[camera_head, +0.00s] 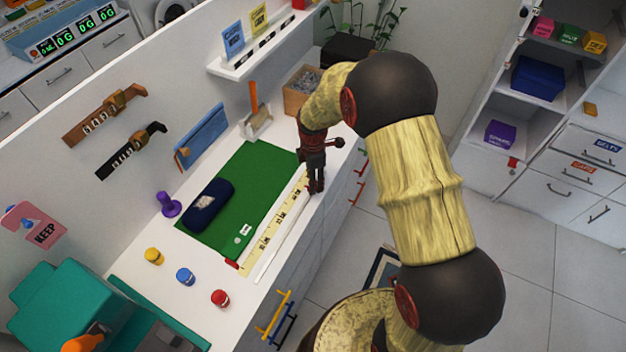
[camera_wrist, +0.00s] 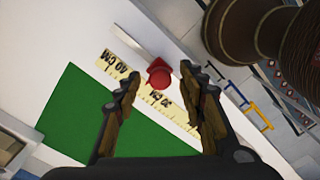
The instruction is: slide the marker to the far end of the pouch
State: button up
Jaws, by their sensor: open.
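A dark blue pouch (camera_head: 209,203) lies on the green mat (camera_head: 262,172); it is not in the wrist view. A yellow ruler (camera_head: 272,229) runs along the mat's right edge. In the wrist view a red marker (camera_wrist: 159,70) sits on the ruler between the 30 CM and 40 CM labels. In the head view I cannot make the marker out; my gripper (camera_head: 316,188) covers that stretch near the ruler's far end. My gripper is open, its fingertips (camera_wrist: 160,80) on either side of the marker in the wrist view. Whether they touch it I cannot tell.
A small red piece (camera_head: 232,264) is at the ruler's near end. A purple peg (camera_head: 169,205) stands left of the mat. Yellow (camera_head: 154,256), blue (camera_head: 185,276) and red (camera_head: 220,298) jars stand in front. A cardboard box (camera_head: 300,92) is at the back.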

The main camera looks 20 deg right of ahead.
jog(key=c, duration=0.3)
grip_shut()
dwell(0.7)
